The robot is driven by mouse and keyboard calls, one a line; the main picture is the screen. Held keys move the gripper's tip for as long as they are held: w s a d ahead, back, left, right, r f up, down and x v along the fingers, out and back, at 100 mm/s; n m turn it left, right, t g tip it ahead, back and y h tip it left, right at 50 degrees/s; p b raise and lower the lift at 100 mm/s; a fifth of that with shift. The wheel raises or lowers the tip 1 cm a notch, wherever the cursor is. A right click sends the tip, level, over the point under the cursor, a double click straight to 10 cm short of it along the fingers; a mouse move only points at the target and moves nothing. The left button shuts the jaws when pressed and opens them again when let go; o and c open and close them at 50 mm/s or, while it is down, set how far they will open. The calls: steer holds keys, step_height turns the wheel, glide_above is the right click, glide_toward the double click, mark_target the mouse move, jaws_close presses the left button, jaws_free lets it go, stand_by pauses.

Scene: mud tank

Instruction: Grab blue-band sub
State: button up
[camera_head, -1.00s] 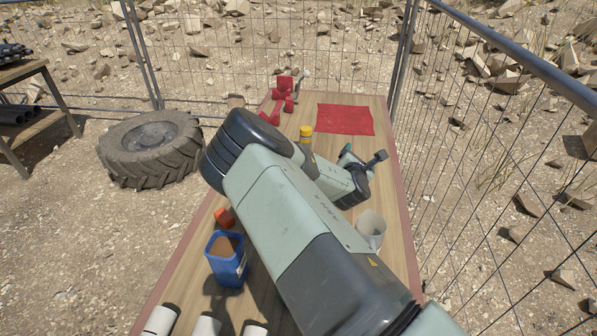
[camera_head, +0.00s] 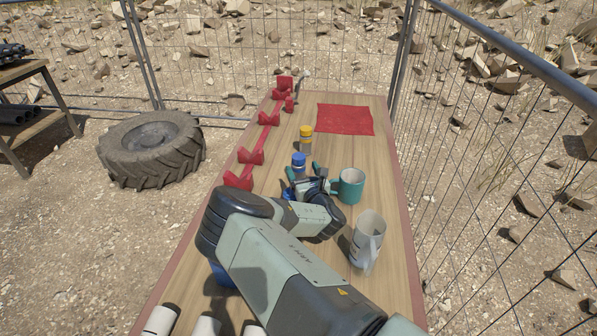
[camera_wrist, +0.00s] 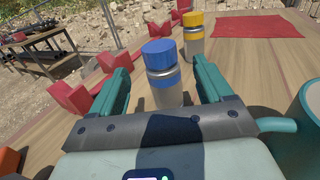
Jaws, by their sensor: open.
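The blue-band sub (camera_head: 299,162) is a small upright cylinder with a blue cap and a blue band on a grey body. It stands on the wooden table, and in the wrist view the same sub (camera_wrist: 163,75) appears centred between my fingers. My gripper (camera_head: 302,173) is open, low over the table on the near side of the sub. In the wrist view, my gripper's teal fingers (camera_wrist: 160,70) show on either side of the sub with gaps. How deep the sub sits between them is hard to tell. Its base is hidden in the head view.
A yellow-capped sub (camera_head: 306,139) stands just behind. Red cradles (camera_head: 252,155) line the left edge. A red cloth (camera_head: 345,119) lies at the back.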

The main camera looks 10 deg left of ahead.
mark_target(300, 164)
steer(key=shift+x, duration=2.7)
steer(key=c, duration=1.3)
